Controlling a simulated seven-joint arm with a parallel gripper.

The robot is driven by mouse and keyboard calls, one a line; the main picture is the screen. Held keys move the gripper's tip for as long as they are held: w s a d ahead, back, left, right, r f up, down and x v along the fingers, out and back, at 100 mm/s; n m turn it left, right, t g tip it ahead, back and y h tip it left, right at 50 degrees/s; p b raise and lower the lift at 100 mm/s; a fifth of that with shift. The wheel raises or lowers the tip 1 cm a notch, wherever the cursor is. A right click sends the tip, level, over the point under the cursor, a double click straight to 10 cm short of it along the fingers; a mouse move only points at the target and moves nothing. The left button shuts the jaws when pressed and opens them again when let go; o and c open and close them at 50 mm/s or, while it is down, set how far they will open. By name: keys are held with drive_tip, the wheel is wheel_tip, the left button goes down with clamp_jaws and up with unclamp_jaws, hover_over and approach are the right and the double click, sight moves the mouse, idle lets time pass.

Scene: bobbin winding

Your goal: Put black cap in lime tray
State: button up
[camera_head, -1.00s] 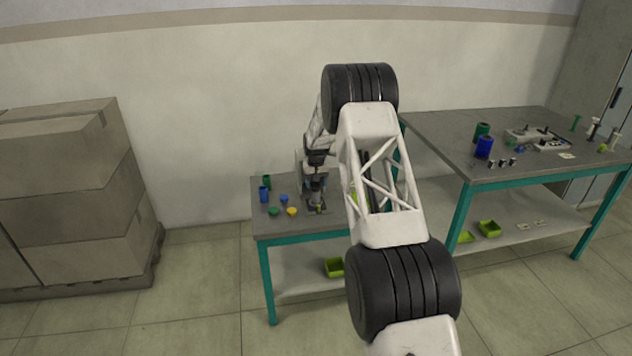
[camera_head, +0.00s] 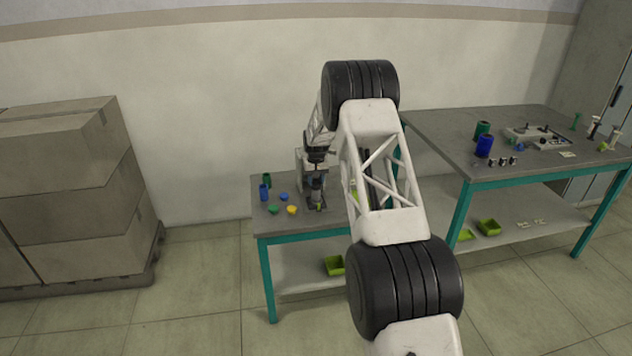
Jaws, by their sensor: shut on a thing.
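My gripper (camera_head: 316,181) is small in the view, over the left table beside a grey machine. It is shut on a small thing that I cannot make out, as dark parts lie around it. I cannot pick out the black cap for certain. On the left table lie a blue cap (camera_head: 283,196), a green cap (camera_head: 273,210) and a yellow cap (camera_head: 292,210), left of my gripper. A lime tray (camera_head: 334,266) stands on that table's lower shelf. A lime patch (camera_head: 353,189) on the tabletop is mostly hidden behind my arm.
A blue spool (camera_head: 264,192) and a green spool (camera_head: 267,180) stand at the left table's edge. The right table (camera_head: 436,130) holds spools and small parts, with lime trays (camera_head: 489,228) on its shelf. Boxes (camera_head: 70,190) are stacked at left. Floor between is clear.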

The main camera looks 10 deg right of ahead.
drive_tip(key=shift+r, duration=2.2)
drive_tip(key=s+d+f, duration=0.4)
drive_tip(key=s+d, duration=0.1)
drive_tip(key=d, duration=0.2)
drive_tip(key=w+d+f, duration=0.1)
drive_tip(key=w+d, duration=0.3)
drive_tip(key=d, duration=0.9)
drive_tip(key=shift+f, duration=0.2)
drive_tip(key=shift+f, duration=0.1)
drive_tip(key=shift+f, duration=2.25)
drive_tip(key=shift+f, duration=1)
